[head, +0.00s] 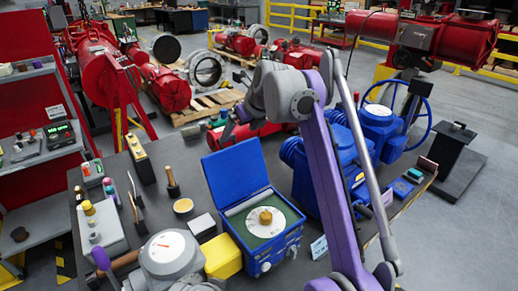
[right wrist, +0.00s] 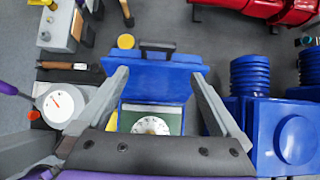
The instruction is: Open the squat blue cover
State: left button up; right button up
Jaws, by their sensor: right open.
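The squat blue box (head: 262,240) stands on the dark bench. Its flat blue cover (head: 236,172) is raised, hinged at the back edge, and leans slightly backward. The open box shows a green panel and a white dial with a brass knob (head: 265,217). In the right wrist view the raised cover (right wrist: 155,82) lies between and beyond the spread fingers of my right gripper (right wrist: 160,73), with a dark handle (right wrist: 157,46) at its far edge. The right gripper is open and empty; I cannot tell whether a finger touches the cover.
A grey gauge housing (head: 170,252) and a yellow block (head: 222,256) stand left of the box. A large blue valve body (head: 300,165) stands close on its right. Small bottles and tools crowd the bench's left side. Red actuators lie on the floor behind.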

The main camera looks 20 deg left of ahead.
pick_arm(q)
jog(key=shift+g, duration=0.4)
jog(key=s+f+b, duration=0.1)
jog(key=f, duration=0.1)
jog(key=s+f+b, duration=0.1)
jog(key=f, duration=0.1)
jog(key=s+f+b, duration=0.1)
jog(key=f, duration=0.1)
jog(key=shift+s+f+b, duration=0.3)
jog(key=shift+s+f, duration=0.05)
jog(key=shift+f, duration=0.15)
jog(key=shift+s, duration=0.15)
pick_arm(e)
jog(key=s+d, duration=0.7)
jog(key=d, duration=0.1)
jog(key=shift+f, duration=0.3)
jog(key=shift+w, duration=0.1)
jog(key=shift+c, duration=0.3)
